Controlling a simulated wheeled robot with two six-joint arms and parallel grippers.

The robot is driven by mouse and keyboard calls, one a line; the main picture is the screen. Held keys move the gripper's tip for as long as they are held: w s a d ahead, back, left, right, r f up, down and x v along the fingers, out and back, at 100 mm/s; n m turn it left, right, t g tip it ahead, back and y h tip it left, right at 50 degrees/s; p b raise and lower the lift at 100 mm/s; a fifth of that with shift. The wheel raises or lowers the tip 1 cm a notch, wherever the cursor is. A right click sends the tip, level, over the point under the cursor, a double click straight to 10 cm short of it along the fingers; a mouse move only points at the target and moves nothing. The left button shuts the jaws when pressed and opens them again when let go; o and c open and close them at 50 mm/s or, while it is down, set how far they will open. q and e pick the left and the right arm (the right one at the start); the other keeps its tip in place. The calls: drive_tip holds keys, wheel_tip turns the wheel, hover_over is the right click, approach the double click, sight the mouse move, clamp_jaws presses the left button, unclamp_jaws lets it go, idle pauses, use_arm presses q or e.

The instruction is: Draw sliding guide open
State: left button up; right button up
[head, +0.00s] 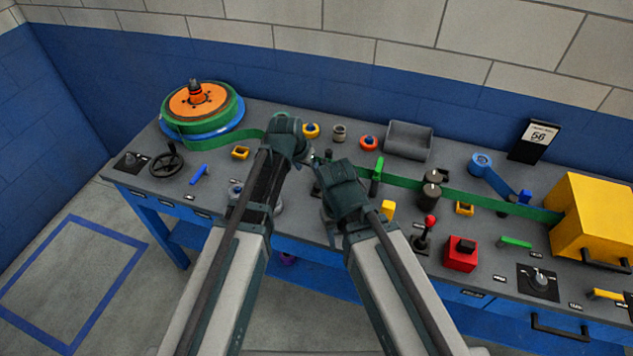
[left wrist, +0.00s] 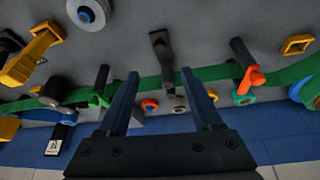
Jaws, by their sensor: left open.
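The sliding guide looks to be the dark block with a handle (left wrist: 162,50) that stands at the green strip (left wrist: 215,77) in the left wrist view. In the head view its dark top (head: 328,155) shows in part between my two grippers. My left gripper (left wrist: 160,75) is open and empty. In the left wrist view its two fingers lie on either side of the guide, and I cannot tell whether they touch it. In the head view my left gripper (head: 314,157) is mostly hidden by its own wrist. My right gripper (head: 330,172) is close by, its fingers hidden.
A green clip (head: 377,170) and dark rollers (head: 432,192) stand right of my grippers along the strip. An orange clip (left wrist: 250,77) is on the guide's other side. A reel (head: 200,100) is at the left, a yellow box (head: 595,215) at the right.

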sight(317, 186)
use_arm(q)
drive_tip(key=b+x, duration=1.2)
drive_tip(key=x, duration=0.1)
drive_tip(key=shift+w+d+f, duration=0.1)
drive_tip(key=shift+f, duration=0.25)
drive_tip(key=shift+c, duration=0.2)
clamp_jaws()
